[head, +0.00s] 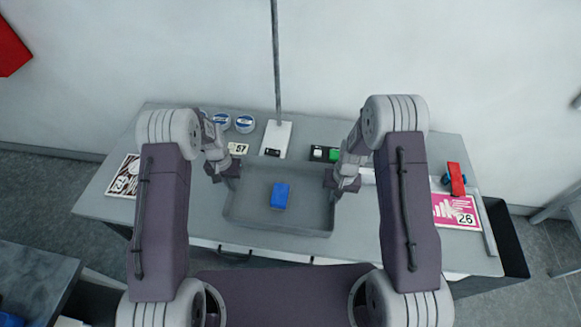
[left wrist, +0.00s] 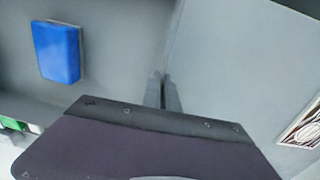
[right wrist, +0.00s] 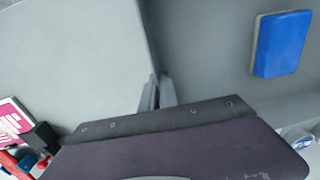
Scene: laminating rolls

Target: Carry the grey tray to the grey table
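The grey tray (head: 305,214) is at the front middle of the long grey table (head: 364,242), with a blue block (head: 280,196) lying in it. I cannot tell whether the tray rests on the tabletop or is slightly raised. My left gripper (head: 229,180) is at the tray's left wall; in the left wrist view its fingers (left wrist: 163,90) close on that wall from both sides. My right gripper (head: 336,185) is at the right wall, and in the right wrist view its fingers (right wrist: 157,92) close on it likewise. Another dark grey surface (head: 35,275) shows at lower left.
Behind the tray stand a post on a white base (head: 276,139), round tins (head: 245,124) and a green item (head: 335,155). A pink card (head: 455,211) and a red item (head: 457,179) lie to the right, a patterned card (head: 124,177) to the left. A dark bin (head: 507,240) adjoins the right end.

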